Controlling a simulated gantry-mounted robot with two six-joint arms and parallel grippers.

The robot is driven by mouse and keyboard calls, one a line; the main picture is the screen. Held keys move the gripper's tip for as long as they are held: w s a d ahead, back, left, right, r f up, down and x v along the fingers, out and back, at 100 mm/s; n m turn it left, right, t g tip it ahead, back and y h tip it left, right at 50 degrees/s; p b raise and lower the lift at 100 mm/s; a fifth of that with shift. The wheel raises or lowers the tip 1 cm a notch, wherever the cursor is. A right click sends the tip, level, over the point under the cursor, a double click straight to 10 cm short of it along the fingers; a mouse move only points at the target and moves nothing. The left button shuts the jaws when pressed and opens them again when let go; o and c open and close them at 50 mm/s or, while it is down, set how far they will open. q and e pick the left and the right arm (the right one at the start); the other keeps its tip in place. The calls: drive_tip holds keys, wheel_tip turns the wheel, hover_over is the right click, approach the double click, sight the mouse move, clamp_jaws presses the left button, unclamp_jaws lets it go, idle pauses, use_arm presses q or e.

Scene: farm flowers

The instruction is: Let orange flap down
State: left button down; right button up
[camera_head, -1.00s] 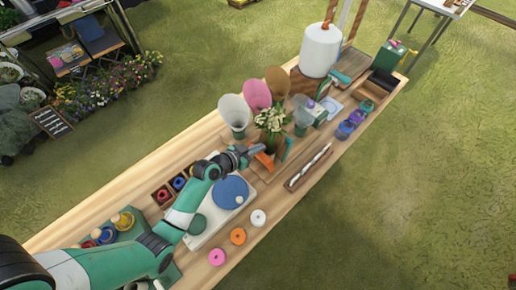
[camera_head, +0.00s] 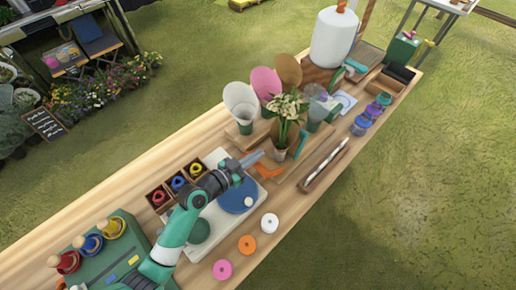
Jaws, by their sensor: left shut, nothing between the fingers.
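The orange flap (camera_head: 267,170) lies low and nearly flat on the wooden stand beside the flower vase (camera_head: 279,149). My left gripper (camera_head: 260,155) is shut and empty. Its tip points at the vase and crosses over the flap, covering its middle. Whether the fingers touch the flap cannot be told. The vase holds white flowers and green leaves. My right gripper is not in view.
A white board with a blue disc (camera_head: 236,194) lies under my left arm. White and pink paper cones (camera_head: 266,83) stand behind the flap. A long narrow tray (camera_head: 324,164) lies to the right. Coloured rings (camera_head: 246,245) lie at the front edge.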

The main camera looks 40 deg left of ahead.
use_arm(q)
drive_tip(key=shift+s, duration=0.1)
drive_tip(key=shift+w+r, duration=0.15)
drive_tip(key=shift+w, duration=0.25)
drive_tip(key=shift+s, duration=0.15)
drive_tip(key=shift+s+r, duration=0.1)
drive_tip(key=shift+s, duration=0.2)
drive_tip(key=p+v, duration=0.1)
drive_tip(key=v, duration=0.9)
drive_tip(key=shift+s+r, duration=0.1)
drive_tip(key=shift+s, duration=0.2)
